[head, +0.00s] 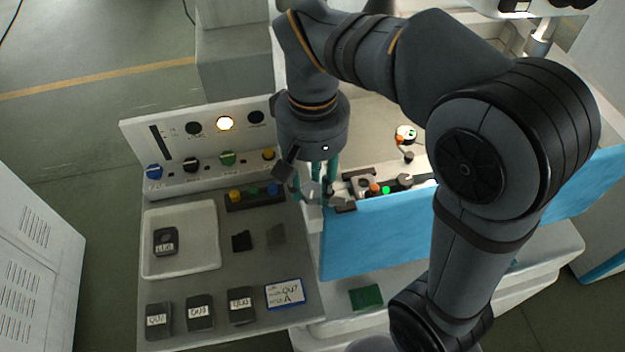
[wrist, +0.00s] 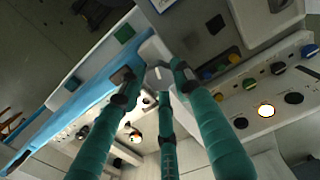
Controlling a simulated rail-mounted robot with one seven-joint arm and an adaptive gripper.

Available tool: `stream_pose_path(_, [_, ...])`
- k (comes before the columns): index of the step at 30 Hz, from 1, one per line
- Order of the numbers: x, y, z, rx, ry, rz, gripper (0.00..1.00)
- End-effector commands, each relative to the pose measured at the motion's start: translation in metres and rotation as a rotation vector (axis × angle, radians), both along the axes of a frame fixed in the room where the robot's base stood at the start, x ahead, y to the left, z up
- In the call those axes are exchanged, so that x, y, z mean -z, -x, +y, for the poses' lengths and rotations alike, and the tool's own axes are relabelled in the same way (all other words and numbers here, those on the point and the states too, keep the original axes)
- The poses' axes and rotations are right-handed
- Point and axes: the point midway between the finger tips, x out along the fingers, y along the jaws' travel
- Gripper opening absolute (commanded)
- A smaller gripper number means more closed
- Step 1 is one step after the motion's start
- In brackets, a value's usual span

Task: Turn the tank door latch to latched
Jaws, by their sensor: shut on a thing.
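The blue tank door (head: 375,236) runs along the front of the tank. In the wrist view the door (wrist: 78,98) runs diagonally at the left. My gripper (head: 320,192) points down at the door's left end, by the corner of the work table. In the wrist view, my gripper's (wrist: 153,79) teal fingers close around the pale grey tank door latch (wrist: 158,73). The fingers hide much of the latch, so its exact turn cannot be told. In the head view the latch is mostly hidden behind the fingers.
A control panel (head: 205,150) with knobs and a lit lamp (head: 225,123) stands left of my gripper. The grey table (head: 190,290) holds a white tray (head: 212,262) and several dark blocks. Fixtures (head: 365,184) sit inside the tank, close right of my gripper.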

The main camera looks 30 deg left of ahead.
Motion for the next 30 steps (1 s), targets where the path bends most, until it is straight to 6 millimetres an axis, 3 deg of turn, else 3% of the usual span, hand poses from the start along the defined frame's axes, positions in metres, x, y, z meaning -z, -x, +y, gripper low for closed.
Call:
stream_pose_path(18, [-0.0005,-0.0003,0.0007,-0.046,-0.002,-0.002,0.06])
stream_pose_path(19, [-0.0005,-0.0003,0.0007,-0.046,-0.002,-0.002,0.33])
stream_pose_path(30, [-0.0001,-0.0001,0.0003,-0.044,-0.001,-0.001,0.51])
